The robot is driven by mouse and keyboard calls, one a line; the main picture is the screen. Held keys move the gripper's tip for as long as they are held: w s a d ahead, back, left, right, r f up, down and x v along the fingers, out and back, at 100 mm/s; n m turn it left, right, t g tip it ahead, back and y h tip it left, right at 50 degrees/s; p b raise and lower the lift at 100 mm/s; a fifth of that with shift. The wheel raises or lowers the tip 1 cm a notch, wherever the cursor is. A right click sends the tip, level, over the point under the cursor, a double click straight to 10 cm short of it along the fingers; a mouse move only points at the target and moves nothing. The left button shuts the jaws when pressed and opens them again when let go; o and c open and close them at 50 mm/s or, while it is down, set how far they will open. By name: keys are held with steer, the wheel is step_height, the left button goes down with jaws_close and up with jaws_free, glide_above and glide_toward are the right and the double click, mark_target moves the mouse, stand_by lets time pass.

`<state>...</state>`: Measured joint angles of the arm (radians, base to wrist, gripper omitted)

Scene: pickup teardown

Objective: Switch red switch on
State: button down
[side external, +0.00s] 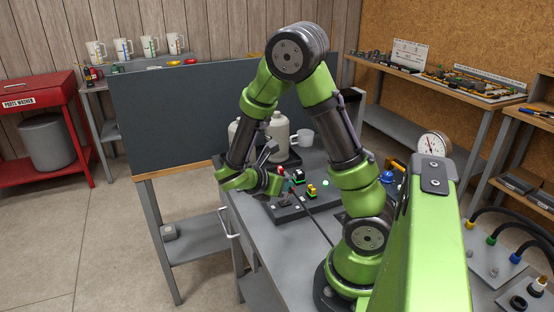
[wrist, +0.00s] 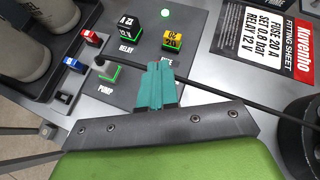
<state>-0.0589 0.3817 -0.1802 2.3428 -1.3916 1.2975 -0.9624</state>
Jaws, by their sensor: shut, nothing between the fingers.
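A small red switch (wrist: 92,38) with a white part sits at the left edge of the dark panel (wrist: 140,72) in the wrist view. Its on or off position is too small to tell. A blue switch (wrist: 75,64) and a black one (wrist: 64,97) sit in a line below it. My gripper (wrist: 155,72) has its teal fingers together and empty, pointing over the panel below the relay, to the right of the red switch and apart from it. In the side view my gripper (side external: 284,186) is low over the panel (side external: 290,213), and the switches are hard to make out.
The panel bears a black relay block (wrist: 130,27), a yellow fuse block (wrist: 173,39), a green-edged pump socket (wrist: 110,72) and a lit green lamp (wrist: 166,13). A dark cable crosses the panel near my fingers. Pale bottles (side external: 278,135) stand in a tray behind. A fitting sheet (wrist: 268,45) lies right.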

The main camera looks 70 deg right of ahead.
steer(key=shift+r, duration=0.55)
steer(key=shift+a, duration=0.1)
steer(key=shift+w+a+r, duration=0.15)
steer(key=shift+a, duration=0.1)
steer(key=a+r, duration=0.6)
steer(key=r, duration=0.4)
steer(key=shift+a+r, duration=0.3)
steer(key=shift+a, duration=0.1)
